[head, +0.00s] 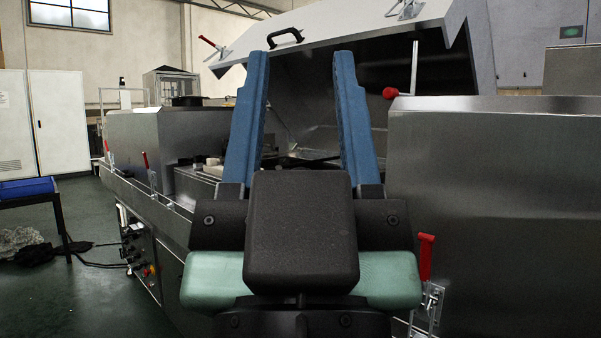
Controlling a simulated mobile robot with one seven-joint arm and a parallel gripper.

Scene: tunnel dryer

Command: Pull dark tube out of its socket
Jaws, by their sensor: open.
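My gripper (301,58) is in front of me with its two long blue fingers spread wide apart, pointing up and away. Nothing is held between them. The open machine chamber shows between and behind the fingers. Some dark shapes (297,162) lie low in that chamber, partly hidden by my gripper's black body. I cannot make out the dark tube or its socket for sure.
The dryer's metal lid (340,35) stands raised above the fingers, with a black handle. A steel housing (490,200) rises close on the right, with a red-handled latch (426,258).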

